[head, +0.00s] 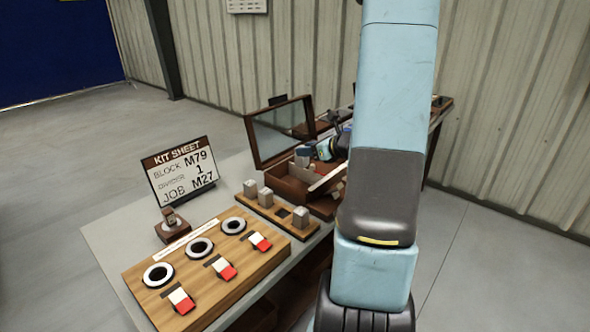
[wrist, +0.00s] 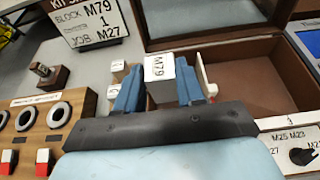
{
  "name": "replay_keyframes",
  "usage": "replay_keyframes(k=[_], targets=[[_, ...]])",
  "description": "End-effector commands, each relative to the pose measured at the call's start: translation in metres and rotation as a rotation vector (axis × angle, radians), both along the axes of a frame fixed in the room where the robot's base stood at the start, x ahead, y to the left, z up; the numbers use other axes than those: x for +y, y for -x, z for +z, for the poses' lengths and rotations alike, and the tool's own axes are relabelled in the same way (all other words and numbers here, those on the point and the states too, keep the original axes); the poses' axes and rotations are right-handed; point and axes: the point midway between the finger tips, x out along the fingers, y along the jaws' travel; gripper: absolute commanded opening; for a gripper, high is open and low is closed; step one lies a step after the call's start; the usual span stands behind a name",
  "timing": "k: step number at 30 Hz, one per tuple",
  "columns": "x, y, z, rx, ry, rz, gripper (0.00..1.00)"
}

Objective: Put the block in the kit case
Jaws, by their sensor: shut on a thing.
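My gripper (wrist: 160,88) is shut on a pale block (wrist: 158,68) whose top face reads M79. The block stands between the two blue fingers in the wrist view. The kit case (wrist: 245,78) is a brown box with its framed lid open, just beyond and right of the block. The block's lower part is hidden, so I cannot tell its height over the case. In the head view the case (head: 284,184) is partly hidden by my arm, and the grip on the block is not clear there.
A wooden rack (head: 270,210) with several grey blocks and an empty square slot lies before the case. A kit sheet (head: 181,171) reads block M79, 1, job M27. A wooden panel (head: 208,262) with round rings and red-white switches fills the front. A labelled dial (wrist: 302,156) is at right.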

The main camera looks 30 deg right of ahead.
Motion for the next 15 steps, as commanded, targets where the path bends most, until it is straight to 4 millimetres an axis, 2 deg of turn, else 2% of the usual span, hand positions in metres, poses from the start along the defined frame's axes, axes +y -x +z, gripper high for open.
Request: replay_keyframes(k=[3,9,15], targets=[[0.002,-0.024,-0.012,0.001,-0.003,-0.001,0.00],[0.003,-0.044,-0.040,0.002,-0.003,-0.005,0.00],[0.005,-0.059,-0.059,0.001,0.000,-0.007,0.00]])
